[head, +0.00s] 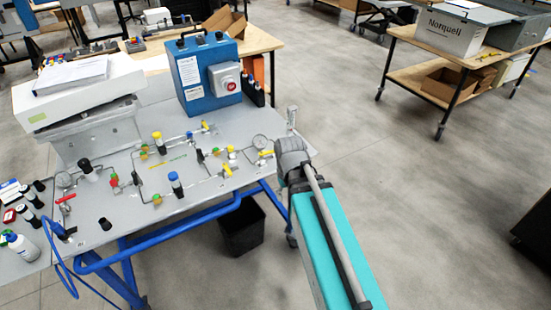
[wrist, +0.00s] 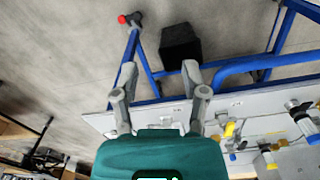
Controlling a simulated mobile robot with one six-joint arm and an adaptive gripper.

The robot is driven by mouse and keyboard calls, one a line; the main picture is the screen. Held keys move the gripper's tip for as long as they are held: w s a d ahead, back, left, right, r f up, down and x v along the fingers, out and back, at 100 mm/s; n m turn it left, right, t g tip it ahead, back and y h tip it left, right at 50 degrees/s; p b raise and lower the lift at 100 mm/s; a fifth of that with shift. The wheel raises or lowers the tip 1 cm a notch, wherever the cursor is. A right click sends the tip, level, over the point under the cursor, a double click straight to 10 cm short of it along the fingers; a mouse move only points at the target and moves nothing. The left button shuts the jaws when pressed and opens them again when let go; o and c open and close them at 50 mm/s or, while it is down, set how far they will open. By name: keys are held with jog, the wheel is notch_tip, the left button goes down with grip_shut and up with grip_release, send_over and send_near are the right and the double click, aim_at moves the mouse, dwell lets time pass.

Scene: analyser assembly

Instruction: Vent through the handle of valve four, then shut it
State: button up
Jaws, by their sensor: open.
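The grey valve panel (head: 132,206) lies on the blue-framed table, with thin tubing, gauges and several small valves. A red handle (head: 66,198) is at its left. Yellow handles stand at the right end (head: 267,153), front right (head: 227,170) and back (head: 206,126). Valve numbers are too small to read, so I cannot tell which is valve four. In the wrist view, my gripper (wrist: 161,88) is open and empty, over the panel's edge and the floor. A yellow handle (wrist: 229,129) is right of its fingers, apart from them. In the head view, my arm ends beside the panel's right edge.
A blue box with a red button (head: 208,75) stands behind the panel. A white instrument (head: 80,88) is at back left; bottles (head: 22,245) are at front left. A black bin (head: 242,227) is under the edge.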

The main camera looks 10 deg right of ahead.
aim_at(271, 151)
jog(key=w+r+n+p, duration=0.4)
jog(key=w+n, duration=0.4)
jog(key=w, duration=0.5)
jog(key=w+r+n+p, duration=0.5)
jog(key=w+n, duration=0.4)
jog(key=w, duration=0.4)
jog(key=shift+w+r+n+p, duration=0.15)
jog(key=shift+r+n+p, duration=0.15)
jog(key=shift+r, duration=0.25)
jog(key=shift+f, duration=0.15)
notch_tip(271, 151, down, 14)
jog(key=b, duration=1.3)
jog(key=shift+r+b, duration=0.25)
jog(key=shift+b, duration=0.15)
grip_shut()
